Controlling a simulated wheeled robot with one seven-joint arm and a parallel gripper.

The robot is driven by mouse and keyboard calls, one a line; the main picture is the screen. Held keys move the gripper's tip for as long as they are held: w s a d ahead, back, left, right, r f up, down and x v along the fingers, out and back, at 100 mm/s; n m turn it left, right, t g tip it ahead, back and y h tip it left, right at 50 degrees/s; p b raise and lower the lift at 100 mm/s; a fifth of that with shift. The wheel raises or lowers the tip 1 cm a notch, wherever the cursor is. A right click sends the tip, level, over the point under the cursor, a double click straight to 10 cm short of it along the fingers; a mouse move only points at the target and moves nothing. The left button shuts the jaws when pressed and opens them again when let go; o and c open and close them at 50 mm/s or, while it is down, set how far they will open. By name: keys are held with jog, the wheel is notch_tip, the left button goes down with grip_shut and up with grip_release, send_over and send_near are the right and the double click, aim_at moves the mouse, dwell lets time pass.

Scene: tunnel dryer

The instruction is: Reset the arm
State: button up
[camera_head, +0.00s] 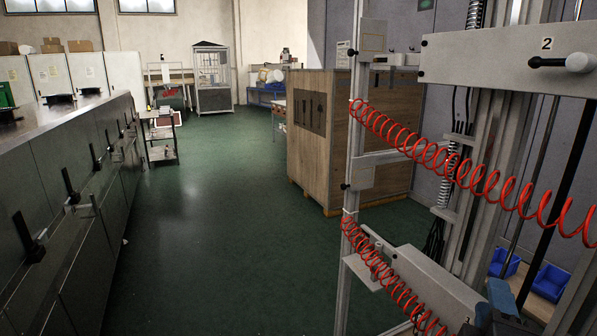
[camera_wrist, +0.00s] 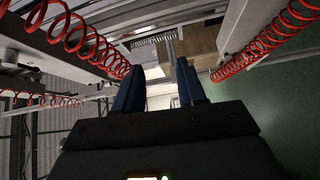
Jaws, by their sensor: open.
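My gripper (camera_wrist: 158,72) shows in the wrist view with its two dark blue fingers spread apart. It is open, with no object held between them. Beyond the fingers I see a wooden surface and a pale area, at a distance. In the head view a small dark blue part shows at the lower right, low beside the grey frame; I cannot tell if it is the gripper.
Red coiled hoses (camera_head: 430,155) hang across a grey metal frame (camera_head: 355,180) at the right, and also show near the gripper (camera_wrist: 115,66). A wooden cabinet (camera_head: 335,135) stands behind. Grey machine panels (camera_head: 75,210) line the left. The green floor (camera_head: 215,225) between is clear.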

jog(key=s+a+f+m+y, duration=0.1)
jog(key=s+a+f+y, duration=0.25)
jog(key=s+f, duration=0.35)
jog(key=s+a+f+m+y, duration=0.1)
jog(key=s+a+f+y, duration=0.3)
jog(key=s, duration=0.5)
jog(key=s+r+m+y, duration=0.2)
jog(key=s+m, duration=0.6)
jog(key=s, duration=0.9)
jog(key=shift+s+a+r+m+g, duration=0.25)
jog(key=shift+a+r+m+g, duration=0.05)
jog(key=shift+r+m, duration=0.1)
jog(key=shift+f, duration=0.1)
jog(key=shift+c, duration=0.5)
